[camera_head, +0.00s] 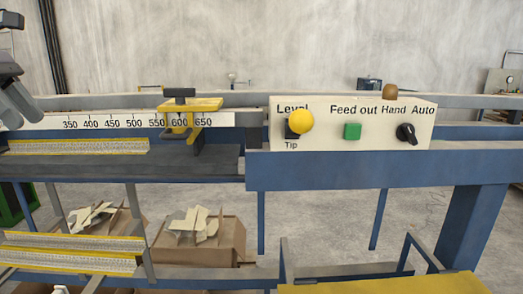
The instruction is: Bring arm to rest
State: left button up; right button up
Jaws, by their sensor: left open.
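My left gripper (18,105) shows at the far left edge, partly cut off by the frame. Its grey fingers point down, apart, in front of the left end of the ruler (100,124). I see nothing held in it. My right gripper is out of view. The control panel (345,108) is at the middle right, well apart from my left gripper. It carries a yellow knob (301,122), a green button (352,131) and a black rotary switch (406,133).
A yellow stop (190,105) sits on the ruler near 600. The blue machine frame (350,170) spans the view. Cardboard boxes (225,242) with scraps stand below it. A yellow surface (385,286) lies at the bottom right. Bare floor shows under the frame.

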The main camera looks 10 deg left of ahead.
pick_arm(q)
jog(key=s+a+f+n+t+h, duration=0.3)
jog(key=s+a+f, duration=0.5)
jog(key=f, duration=0.4)
jog(key=s+a+f+n+t+h, duration=0.2)
jog(key=s+a+f+n+h, duration=0.15)
jog(key=s+a+f, duration=0.6)
jog(key=s+d+f+n+t, duration=0.3)
jog(key=s+d+f, duration=0.15)
jog(key=f, duration=0.45)
jog(key=s+d+f+n+t+y, duration=0.1)
jog(key=s+d+f+n+t, duration=0.3)
jog(key=f, duration=0.5)
jog(key=s+d+f+n+t, duration=0.25)
jog(key=s+d+f, duration=0.3)
jog(key=f, duration=0.35)
jog(key=w+d+f+n+g+y, duration=0.1)
jog(key=w+d+f+n+y, duration=0.25)
jog(key=w+n, duration=0.55)
jog(key=w+d+f+n+y, duration=0.2)
jog(key=w+d+n+y, duration=0.25)
jog(key=w+n, duration=0.5)
jog(key=d+f+n+g+y, duration=0.1)
jog(key=d+f+n+g, duration=0.2)
jog(key=d+n, duration=1)
jog(key=d+g, duration=0.1)
jog(key=d, duration=1)
jog(key=shift+s+d+f+g, duration=0.15)
jog(key=shift+s+d+g, duration=0.1)
jog(key=shift+g, duration=0.1)
